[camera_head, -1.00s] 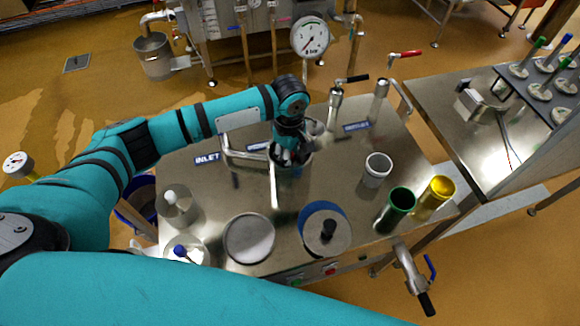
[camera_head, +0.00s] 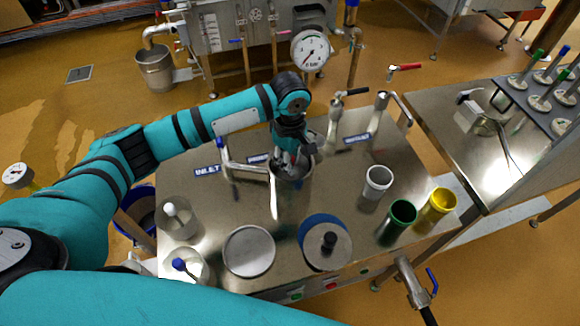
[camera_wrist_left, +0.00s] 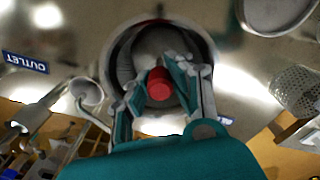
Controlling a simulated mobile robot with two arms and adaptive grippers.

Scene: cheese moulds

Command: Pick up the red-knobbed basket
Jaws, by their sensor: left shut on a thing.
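My left gripper (camera_head: 288,158) points down into a round steel vessel (camera_head: 305,172) on the steel table. In the left wrist view, the fingers (camera_wrist_left: 160,84) are shut on a red knob (camera_wrist_left: 158,88), one on each side. The knob belongs to the red-knobbed basket, a round grey piece (camera_wrist_left: 160,42) inside the vessel's rim (camera_wrist_left: 112,62). In the head view, my gripper and wrist hide the knob and most of the basket. How far the basket is raised in the vessel I cannot tell. My right gripper is out of view.
A black-knobbed disc (camera_head: 328,248), a round grey-topped thing (camera_head: 249,251) and clear containers (camera_head: 180,222) line the front. Metal pipes (camera_head: 247,168) run beside the vessel.

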